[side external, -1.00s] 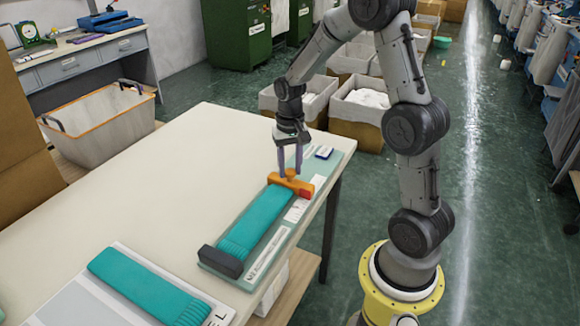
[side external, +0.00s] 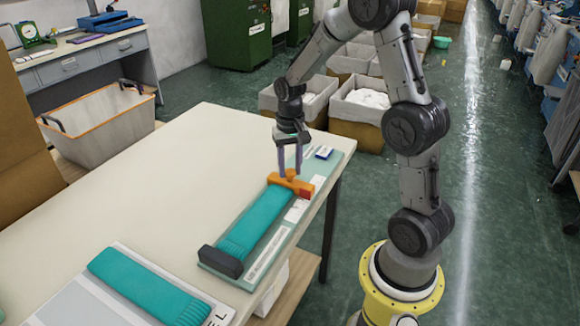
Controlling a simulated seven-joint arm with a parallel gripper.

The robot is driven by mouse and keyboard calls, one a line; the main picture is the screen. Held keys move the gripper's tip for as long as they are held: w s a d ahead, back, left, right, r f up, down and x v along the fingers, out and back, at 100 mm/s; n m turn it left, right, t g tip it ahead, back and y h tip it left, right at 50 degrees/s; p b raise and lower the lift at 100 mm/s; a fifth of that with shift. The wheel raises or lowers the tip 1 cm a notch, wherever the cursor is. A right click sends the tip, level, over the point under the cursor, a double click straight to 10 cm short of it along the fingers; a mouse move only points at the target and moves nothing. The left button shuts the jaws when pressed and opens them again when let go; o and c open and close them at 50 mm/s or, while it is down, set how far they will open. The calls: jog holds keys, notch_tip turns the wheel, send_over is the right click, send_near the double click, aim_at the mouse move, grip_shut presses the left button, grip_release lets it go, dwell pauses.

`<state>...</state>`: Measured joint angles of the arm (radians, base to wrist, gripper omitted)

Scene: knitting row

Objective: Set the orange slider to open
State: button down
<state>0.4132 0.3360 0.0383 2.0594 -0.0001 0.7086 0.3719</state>
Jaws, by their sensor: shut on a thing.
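The orange slider (side external: 287,184) sits across the far end of a teal knitted strip (side external: 256,222) on a pale green measuring board (side external: 275,249). It has a knob on top and a red patch at its right end. My gripper (side external: 290,172) points down from above and is shut on the slider's knob. A dark block (side external: 220,262) lies across the near end of the strip. The markings on the board are too small to read.
The board lies along the right edge of the cream table (side external: 150,185). A second teal strip (side external: 148,284) lies on a sheet at the front left. A small blue and white item (side external: 324,152) lies at the board's far end. The table's middle is clear.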

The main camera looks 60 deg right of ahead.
dwell(0.3)
jog(key=d, duration=1)
jog(key=shift+d+r, duration=0.1)
jog(key=shift+d, duration=0.2)
jog(key=shift+c, duration=2.3)
grip_release()
notch_tip(320, 180, up, 14)
